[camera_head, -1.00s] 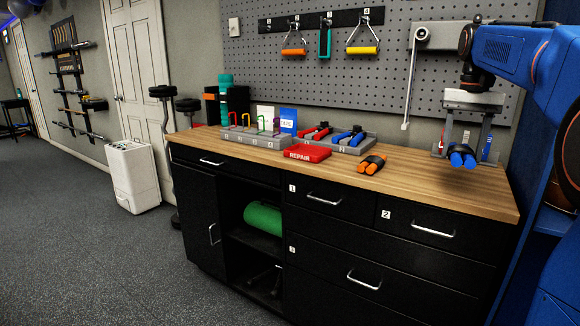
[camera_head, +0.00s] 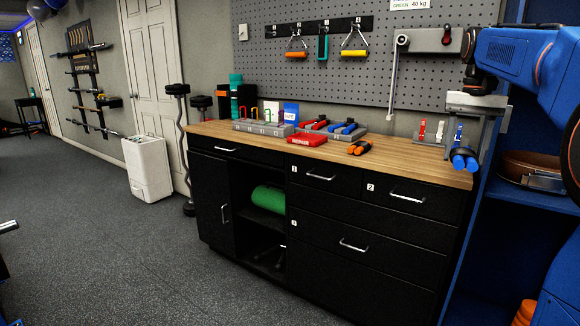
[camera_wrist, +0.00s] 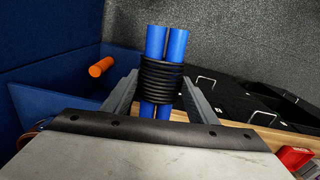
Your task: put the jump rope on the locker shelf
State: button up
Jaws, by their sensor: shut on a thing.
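My gripper (camera_head: 465,140) is shut on a jump rope (camera_head: 464,160) with two blue handles. In the wrist view the jump rope (camera_wrist: 162,75) shows its black coiled cord around the handles, upright between the two fingers. In the head view it hangs in front of the bench's right end, beside the locker. The blue locker (camera_head: 492,225) stands at the right, partly hidden by my arm. Its shelf (camera_head: 510,190) holds a coiled brown belt (camera_head: 530,165).
The wooden bench (camera_head: 400,160) bears an orange-handled rope (camera_head: 360,147), a red tray (camera_head: 307,139) and grey holders (camera_head: 265,128). An orange cylinder (camera_wrist: 101,67) lies in the locker in the wrist view. The floor (camera_head: 110,230) at left is clear.

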jog(key=w+a+f+n, duration=0.2)
jog(key=a+f, duration=0.3)
jog(key=f, duration=1.9)
jog(key=w+a+f+n, duration=0.1)
jog(key=w+a+f, duration=0.4)
jog(key=f, duration=1.8)
jog(key=w+a+f+n, duration=0.2)
jog(key=w+a+f, duration=0.2)
jog(key=f, duration=2)
jog(key=shift+a+f+n, duration=0.3)
jog(key=shift+a, duration=0.55)
